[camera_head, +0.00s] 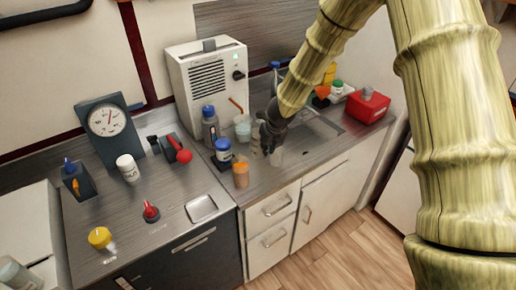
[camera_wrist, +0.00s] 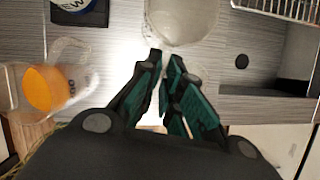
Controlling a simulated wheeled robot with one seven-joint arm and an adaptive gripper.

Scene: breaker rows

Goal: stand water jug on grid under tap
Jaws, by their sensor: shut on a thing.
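The water jug appears to be the translucent, pale vessel (camera_wrist: 182,20) at the top of the wrist view, just beyond my fingertips. In the head view a pale, clear part of it (camera_head: 276,156) shows below my gripper (camera_head: 268,132). My gripper (camera_wrist: 163,72) is shut on the jug, apparently at its near side; the exact grip is hard to see. A wire grid (camera_wrist: 290,8) shows at the top right of the wrist view, right of the jug and apart from it. A blue-topped upright piece (camera_head: 275,68), possibly the tap, stands behind my gripper.
A white machine (camera_head: 205,85) is at the back. A red box (camera_head: 367,107) sits right of the sink (camera_head: 318,140).

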